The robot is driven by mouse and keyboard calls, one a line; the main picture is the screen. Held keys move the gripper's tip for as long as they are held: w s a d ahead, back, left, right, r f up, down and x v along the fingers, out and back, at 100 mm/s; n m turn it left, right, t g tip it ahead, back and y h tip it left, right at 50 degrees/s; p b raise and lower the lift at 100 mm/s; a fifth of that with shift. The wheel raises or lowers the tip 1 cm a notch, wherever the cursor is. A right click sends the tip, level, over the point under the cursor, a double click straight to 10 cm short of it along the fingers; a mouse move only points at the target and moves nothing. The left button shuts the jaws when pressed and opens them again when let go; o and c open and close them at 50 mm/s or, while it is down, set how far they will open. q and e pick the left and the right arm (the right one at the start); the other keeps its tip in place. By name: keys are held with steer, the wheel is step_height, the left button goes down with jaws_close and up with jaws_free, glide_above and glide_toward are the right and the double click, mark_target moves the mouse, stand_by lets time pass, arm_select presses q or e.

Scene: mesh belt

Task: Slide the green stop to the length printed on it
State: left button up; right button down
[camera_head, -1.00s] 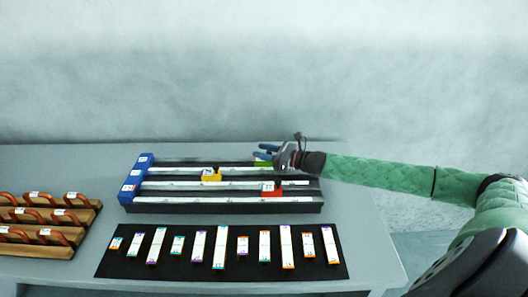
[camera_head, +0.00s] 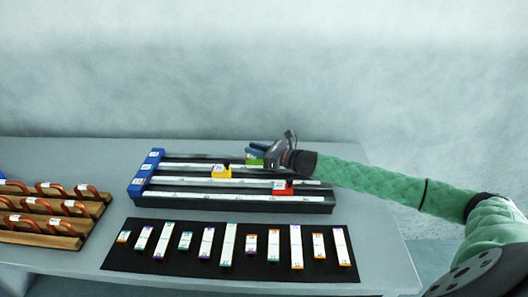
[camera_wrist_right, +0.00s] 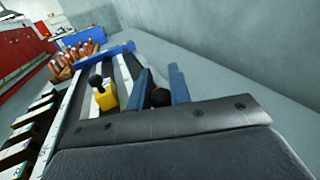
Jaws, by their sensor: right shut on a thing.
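The green stop (camera_head: 256,161) sits on the farthest rail of the black rail unit (camera_head: 230,203), near the middle of its length. My right gripper (camera_head: 258,150) is at this stop and shut on it from above. In the right wrist view, the gripper's blue fingers (camera_wrist_right: 162,88) stand on both sides of a dark knob (camera_wrist_right: 160,97). The length printed on the green stop cannot be read. The yellow stop (camera_head: 221,172) is on the middle rail and the red stop (camera_head: 283,188) is on the nearest rail. My left gripper is out of view.
Blue end blocks (camera_head: 147,172) close the rails on the left. A black mat (camera_head: 120,262) in front holds several labelled strips. A wooden rack (camera_head: 45,238) with copper-coloured hooks stands at the left. The table (camera_head: 385,235) is bare at the right.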

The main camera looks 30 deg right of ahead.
steer(key=shift+a, duration=0.15)
steer(key=c, duration=1.3)
jaws_free()
steer(key=shift+w+a, duration=0.1)
steer(key=shift+w, duration=0.05)
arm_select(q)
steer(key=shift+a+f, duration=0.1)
arm_select(e)
steer(key=shift+b+v, duration=0.3)
steer(key=shift+v, duration=0.65)
steer(key=shift+b+v, duration=0.35)
steer(key=shift+v, duration=0.8)
steer(key=shift+b+v, duration=0.35)
steer(key=shift+v, duration=0.9)
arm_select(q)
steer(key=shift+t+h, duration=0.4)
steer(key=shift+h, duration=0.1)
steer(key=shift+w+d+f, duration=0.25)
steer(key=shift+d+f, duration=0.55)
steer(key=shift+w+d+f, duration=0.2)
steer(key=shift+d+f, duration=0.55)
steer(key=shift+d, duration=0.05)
arm_select(e)
steer(key=shift+s+d, duration=0.35)
steer(key=shift+s, duration=0.1)
